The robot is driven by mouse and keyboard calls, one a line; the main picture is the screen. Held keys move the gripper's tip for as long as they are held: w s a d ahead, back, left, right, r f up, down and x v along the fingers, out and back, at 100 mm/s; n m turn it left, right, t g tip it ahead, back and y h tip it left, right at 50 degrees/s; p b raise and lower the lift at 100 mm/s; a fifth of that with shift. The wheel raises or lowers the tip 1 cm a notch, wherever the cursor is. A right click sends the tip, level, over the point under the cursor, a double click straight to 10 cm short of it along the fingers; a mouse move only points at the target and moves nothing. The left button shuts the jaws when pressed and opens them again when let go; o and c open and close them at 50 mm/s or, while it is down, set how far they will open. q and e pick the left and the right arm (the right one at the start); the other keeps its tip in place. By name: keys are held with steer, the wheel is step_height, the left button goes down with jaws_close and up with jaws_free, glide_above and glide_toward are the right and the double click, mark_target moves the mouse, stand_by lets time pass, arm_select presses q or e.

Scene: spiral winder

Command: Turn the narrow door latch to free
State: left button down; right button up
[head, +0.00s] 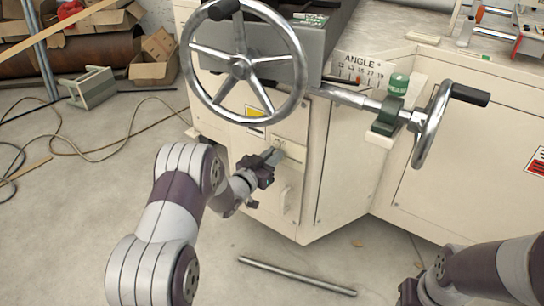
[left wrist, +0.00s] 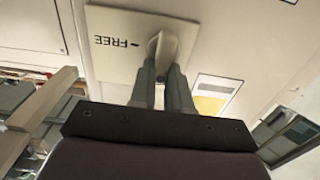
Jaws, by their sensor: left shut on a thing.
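The narrow door latch is a small grey knob on a pale square plate on the narrow cream door (head: 262,190) of the machine. In the left wrist view the latch (left wrist: 163,47) stands out from its plate (left wrist: 110,60), which bears the word FREE and a dash mark, seen upside down. My left gripper (head: 272,157) reaches the latch from the front, and in the left wrist view its two fingers (left wrist: 162,85) are closed on the knob from both sides. My right gripper (head: 408,292) is low at the right, partly cut off by the frame edge; its fingers are not clear.
A large spoked handwheel (head: 240,66) hangs above my left gripper. A second handwheel (head: 432,125) juts out at the right. A vertical door handle (head: 286,198) sits below the latch. A metal rod (head: 296,275) lies on the floor; cables and cardboard boxes (head: 153,58) are at the left.

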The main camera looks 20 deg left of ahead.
arm_select(q)
steer(key=shift+m, duration=0.3)
steer(key=m, duration=0.4)
steer(key=d+f+m+b, duration=0.1)
steer(key=m, duration=0.3)
steer(key=m+b, duration=0.1)
steer(key=m, duration=0.3)
steer(key=shift+s+d+f+m, duration=0.2)
steer(key=shift+s+d+m, duration=0.15)
steer(key=shift+m, duration=0.05)
steer(key=m, duration=0.2)
steer(key=m+b, duration=0.1)
steer(key=m, duration=0.1)
steer(key=shift+f, duration=0.3)
steer(key=shift+m, duration=0.3)
steer(key=c, duration=1.1)
jaws_free()
